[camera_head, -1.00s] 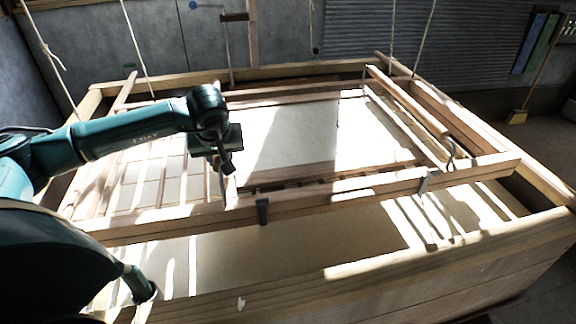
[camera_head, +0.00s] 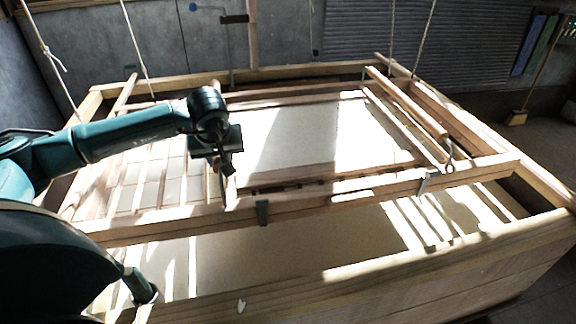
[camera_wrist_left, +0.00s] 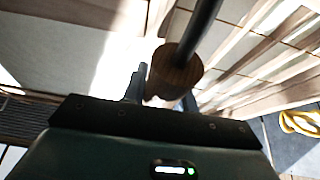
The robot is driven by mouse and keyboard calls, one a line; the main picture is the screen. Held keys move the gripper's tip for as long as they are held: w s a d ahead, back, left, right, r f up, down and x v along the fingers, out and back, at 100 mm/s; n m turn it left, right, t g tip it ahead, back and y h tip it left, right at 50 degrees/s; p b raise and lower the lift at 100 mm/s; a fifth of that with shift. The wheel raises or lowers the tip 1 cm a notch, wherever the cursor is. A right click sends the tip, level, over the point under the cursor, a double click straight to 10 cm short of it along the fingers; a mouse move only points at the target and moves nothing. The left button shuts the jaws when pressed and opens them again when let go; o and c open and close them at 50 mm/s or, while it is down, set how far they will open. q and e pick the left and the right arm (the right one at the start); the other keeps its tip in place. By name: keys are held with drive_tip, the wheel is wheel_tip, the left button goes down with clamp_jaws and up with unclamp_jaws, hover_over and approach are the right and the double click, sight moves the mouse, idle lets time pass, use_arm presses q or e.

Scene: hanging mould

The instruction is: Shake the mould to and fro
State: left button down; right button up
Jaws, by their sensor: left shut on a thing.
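The mould is a wooden frame (camera_head: 345,186) with a pale screen (camera_head: 290,135), lying level across a large wooden vat (camera_head: 420,248). A round wooden handle bar (camera_head: 408,102) runs along its right side. My left gripper (camera_head: 226,172) reaches down at the left part of the mould. In the left wrist view it is shut on a brown round wooden handle (camera_wrist_left: 174,74), whose end shows between the fingers. The gripper hides most of that handle in the head view. My right gripper is not in view.
Ropes (camera_head: 132,45) hang down around the mould. A wooden crossbar (camera_head: 345,205) with dark brackets (camera_head: 262,212) spans the near side. Slats (camera_head: 150,180) lie at the left. A broom (camera_head: 535,75) stands at the right wall. A yellow coil (camera_wrist_left: 300,122) lies on the floor.

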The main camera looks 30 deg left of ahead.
use_arm(q)
drive_tip(key=shift+s+d, duration=0.4)
drive_tip(key=shift+s, duration=0.05)
